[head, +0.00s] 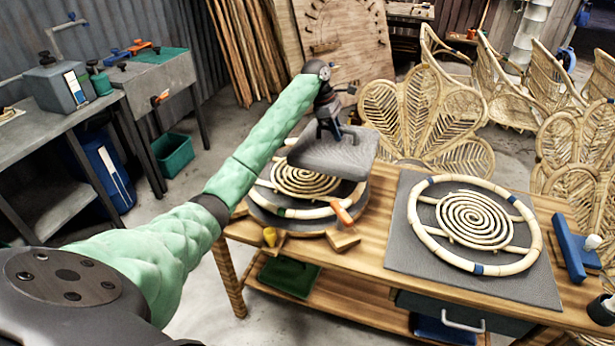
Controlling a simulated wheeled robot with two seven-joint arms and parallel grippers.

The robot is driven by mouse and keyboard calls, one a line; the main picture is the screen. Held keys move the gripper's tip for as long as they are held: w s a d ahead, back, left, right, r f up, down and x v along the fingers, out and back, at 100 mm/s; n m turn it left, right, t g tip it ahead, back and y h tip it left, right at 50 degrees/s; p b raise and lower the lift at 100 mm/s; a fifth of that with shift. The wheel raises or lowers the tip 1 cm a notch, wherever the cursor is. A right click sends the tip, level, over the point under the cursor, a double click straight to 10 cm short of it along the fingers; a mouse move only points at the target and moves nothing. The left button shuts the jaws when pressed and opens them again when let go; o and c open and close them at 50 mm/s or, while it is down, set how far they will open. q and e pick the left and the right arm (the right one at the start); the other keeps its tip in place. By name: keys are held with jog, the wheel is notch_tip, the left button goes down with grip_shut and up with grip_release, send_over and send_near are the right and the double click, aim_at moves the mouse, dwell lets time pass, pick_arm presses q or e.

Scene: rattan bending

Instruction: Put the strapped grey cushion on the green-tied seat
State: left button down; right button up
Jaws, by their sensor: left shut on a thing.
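The grey cushion (335,157) is held over the left rattan seat at the far left of the wooden bench. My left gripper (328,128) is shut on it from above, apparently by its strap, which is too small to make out. The left seat (279,211) is a pale ring with a spiral centre and a green tie on its near left rim. The cushion hides its far right part; I cannot tell whether they touch. The right seat (417,230) has blue ties and lies bare on a grey mat. My right gripper is not in view.
The bench (375,258) holds an orange-handled tool (342,212), a wooden block (343,239) and a yellow piece (270,236) near the left seat. A blue tool (569,248) lies at the right. Rattan chair backs (425,112) stand close behind the bench.

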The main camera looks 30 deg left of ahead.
aim_at(304, 142)
pick_arm(q)
jog(key=shift+w+f+b, duration=0.15)
jog(key=shift+f+b, duration=0.15)
jog(key=shift+f, duration=0.3)
jog(key=shift+a+f, duration=0.1)
jog(key=shift+a, duration=0.05)
jog(key=a+f+p, duration=0.1)
jog(key=a+f, duration=0.1)
jog(key=a, duration=0.1)
jog(key=a+f+p, duration=0.2)
jog(key=a, duration=0.2)
jog(key=s+a+f+p, duration=0.1)
jog(key=a+f, duration=0.1)
jog(key=a, duration=0.2)
jog(key=shift+a+f, duration=0.25)
jog(key=shift+f, duration=0.1)
jog(key=shift+d+f+p, duration=0.1)
jog(key=shift+f+p, duration=0.9)
jog(key=shift+f, duration=1.05)
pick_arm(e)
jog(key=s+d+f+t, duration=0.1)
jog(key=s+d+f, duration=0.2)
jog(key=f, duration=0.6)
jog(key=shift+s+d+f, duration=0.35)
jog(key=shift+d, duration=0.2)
